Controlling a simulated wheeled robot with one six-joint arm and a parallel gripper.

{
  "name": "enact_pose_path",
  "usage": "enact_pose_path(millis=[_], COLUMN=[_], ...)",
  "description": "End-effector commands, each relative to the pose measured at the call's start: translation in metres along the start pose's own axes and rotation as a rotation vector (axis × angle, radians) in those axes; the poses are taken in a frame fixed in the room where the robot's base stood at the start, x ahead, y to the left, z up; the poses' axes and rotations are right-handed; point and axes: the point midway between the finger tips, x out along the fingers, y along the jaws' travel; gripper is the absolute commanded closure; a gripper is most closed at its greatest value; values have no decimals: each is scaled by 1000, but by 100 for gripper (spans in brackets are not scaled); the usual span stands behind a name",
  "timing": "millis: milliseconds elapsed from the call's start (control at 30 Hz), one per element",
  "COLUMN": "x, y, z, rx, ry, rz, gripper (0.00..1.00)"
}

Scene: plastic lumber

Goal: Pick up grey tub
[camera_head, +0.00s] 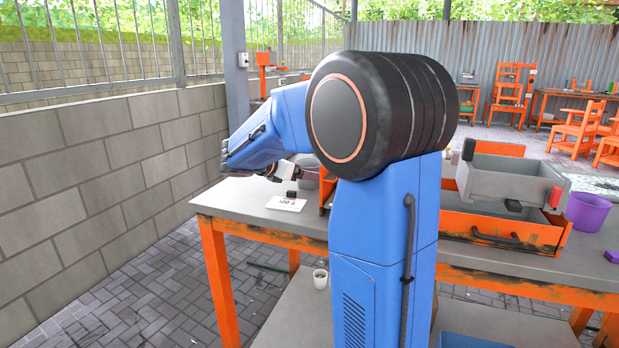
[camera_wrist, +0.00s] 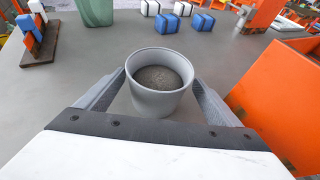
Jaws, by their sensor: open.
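The grey tub (camera_wrist: 160,102) stands on the grey tabletop in the wrist view. It is round and open at the top, with dark grainy material inside. My gripper (camera_wrist: 163,88) is open, with one finger on each side of the tub. I cannot tell whether the fingers touch its wall. In the head view, a grey tub (camera_head: 309,173) shows partly behind my blue arm, and the fingertips are not clear there.
An orange box (camera_wrist: 278,95) stands close to the right of the tub. Blue and white blocks (camera_wrist: 166,23) and a green container (camera_wrist: 97,10) lie beyond it. A white card (camera_head: 286,204) lies near the table's edge. A purple bucket (camera_head: 587,211) stands at right.

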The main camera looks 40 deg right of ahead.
Motion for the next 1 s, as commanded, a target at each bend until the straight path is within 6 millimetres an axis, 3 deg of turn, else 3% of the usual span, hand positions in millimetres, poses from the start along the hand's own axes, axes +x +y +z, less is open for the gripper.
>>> enact_pose_path(millis=[167,500,733,933,1000], x=[10,50,52,52,52], y=[1,3,4,4,4], z=[0,2,2,2,2], rx=[0,-1,0,0,0], ry=[0,0,0,0,0], rz=[-1,-1,1,1,1], gripper=[13,13,13,59,61])
